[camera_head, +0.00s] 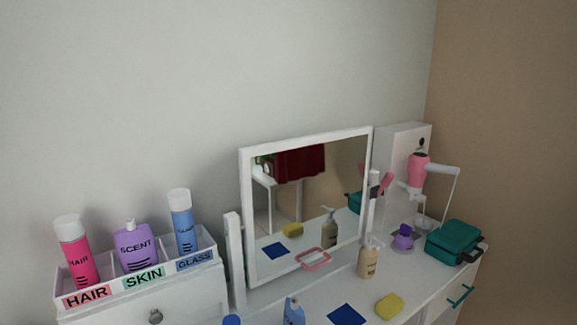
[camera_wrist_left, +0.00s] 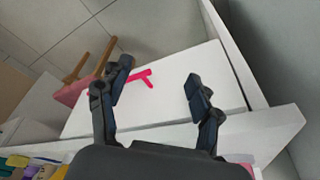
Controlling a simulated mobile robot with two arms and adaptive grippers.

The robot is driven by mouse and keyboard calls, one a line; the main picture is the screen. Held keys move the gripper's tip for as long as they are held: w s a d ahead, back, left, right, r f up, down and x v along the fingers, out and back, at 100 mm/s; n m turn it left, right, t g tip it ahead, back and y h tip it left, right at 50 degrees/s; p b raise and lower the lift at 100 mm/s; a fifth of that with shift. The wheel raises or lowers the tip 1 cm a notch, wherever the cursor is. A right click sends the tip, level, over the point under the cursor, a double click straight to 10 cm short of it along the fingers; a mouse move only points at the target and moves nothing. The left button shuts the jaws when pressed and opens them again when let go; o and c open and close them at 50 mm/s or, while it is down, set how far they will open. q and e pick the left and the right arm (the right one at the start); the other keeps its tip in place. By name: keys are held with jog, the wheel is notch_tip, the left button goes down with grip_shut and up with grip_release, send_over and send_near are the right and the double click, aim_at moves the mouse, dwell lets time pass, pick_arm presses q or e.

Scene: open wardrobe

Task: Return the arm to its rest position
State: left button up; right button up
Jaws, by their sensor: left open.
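My left gripper (camera_wrist_left: 158,77) shows in the left wrist view with its two dark fingers spread apart and nothing between them. Behind the fingers is a white panel or surface (camera_wrist_left: 180,68) with a bright pink bar-shaped part (camera_wrist_left: 136,80). I cannot tell how far the gripper is from it. No arm or gripper shows in the head view, and my right gripper is in neither view.
A white-framed mirror (camera_head: 243,210) stands on the white dressing table (camera_head: 345,290). A labelled bottle box (camera_head: 215,252) is at left; a teal case (camera_head: 452,240) and pink hair dryer (camera_head: 418,168) at right. The wrist view shows a pink-seated stool (camera_wrist_left: 72,93).

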pick_arm(q)
jog(key=s+f+g, duration=0.1)
jog(key=s+f, duration=0.3)
jog(key=f, duration=0.7)
jog(key=s+f, duration=0.3)
jog(key=f, duration=0.8)
jog(key=s+a+f+g, duration=0.1)
jog(key=s+a+f, duration=0.2)
jog(key=s+f, duration=0.6)
jog(key=s, duration=0.4)
jog(key=shift+a, duration=0.15)
